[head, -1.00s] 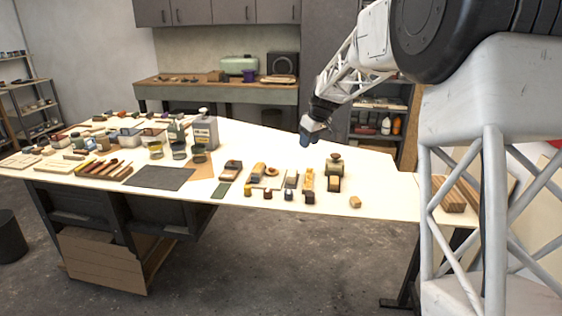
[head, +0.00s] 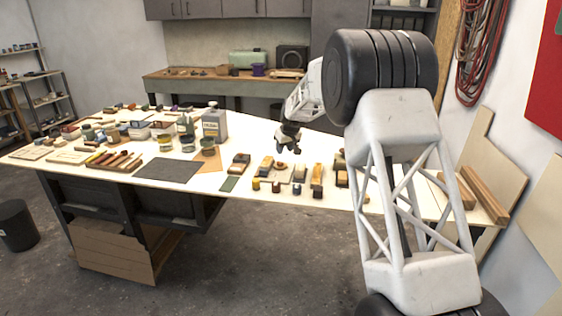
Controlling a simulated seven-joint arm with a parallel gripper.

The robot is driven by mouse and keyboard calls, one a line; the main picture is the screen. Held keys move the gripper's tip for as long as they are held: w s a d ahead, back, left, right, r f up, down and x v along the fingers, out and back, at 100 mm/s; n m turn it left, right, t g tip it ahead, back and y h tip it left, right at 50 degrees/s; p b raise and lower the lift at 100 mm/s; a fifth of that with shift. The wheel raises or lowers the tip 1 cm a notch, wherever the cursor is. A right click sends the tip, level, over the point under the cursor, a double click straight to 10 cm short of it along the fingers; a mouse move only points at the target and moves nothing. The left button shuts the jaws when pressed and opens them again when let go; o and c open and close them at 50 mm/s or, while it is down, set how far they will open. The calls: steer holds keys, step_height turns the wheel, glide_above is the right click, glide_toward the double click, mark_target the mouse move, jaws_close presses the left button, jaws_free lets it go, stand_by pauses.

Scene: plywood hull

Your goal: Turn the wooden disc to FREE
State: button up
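My gripper (head: 288,149) hangs over the middle of the white tabletop, just behind and above a row of small wooden blocks and parts. It is dark and small in the head view, and I cannot tell whether its fingers are open or shut. I see nothing held in it. I cannot pick out the wooden disc for certain among the small brown pieces below the gripper, and no FREE marking is readable.
A wooden block (head: 318,172) and other small parts stand near the table's front edge. A grey can (head: 214,124), jars and a dark mat (head: 168,170) lie to the left. My arm hides the table's right part. Wooden bars (head: 483,195) lie at the far right.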

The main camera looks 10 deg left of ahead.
mark_target(280, 162)
steer(key=shift+f, duration=0.15)
steer(key=shift+x, duration=3.7)
steer(key=c, duration=0.7)
steer(key=shift+o, duration=0.2)
steer(key=shift+a+m, duration=0.1)
steer(key=shift+m, duration=0.2)
steer(key=shift+a+m+t+h, duration=0.1)
steer(key=shift+m+t+h, duration=0.45)
steer(key=shift+m, duration=1.35)
